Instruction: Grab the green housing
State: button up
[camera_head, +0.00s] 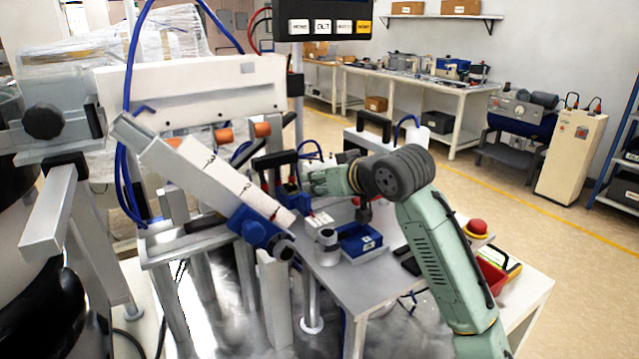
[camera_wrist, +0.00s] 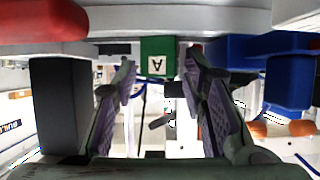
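The green housing (camera_wrist: 157,56) is a small green block with a white label bearing a black "A", which appears upside down in the wrist view. It shows between and beyond the fingertips of my gripper (camera_wrist: 160,66). The fingers are spread apart, and I see no clear contact with the housing. In the head view my gripper (camera_head: 308,181) points left over the work table, beside the feeder machinery. I cannot make out the green housing in the head view.
A sloped feeder track (camera_head: 215,180) stands left of my gripper. A red button (camera_head: 477,228) is at the right. Red (camera_wrist: 40,20) and blue (camera_wrist: 235,52) parts flank the housing in the wrist view.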

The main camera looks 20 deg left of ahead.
jog(key=shift+c, duration=0.6)
jog(key=c, duration=0.7)
jog(key=shift+c, duration=0.2)
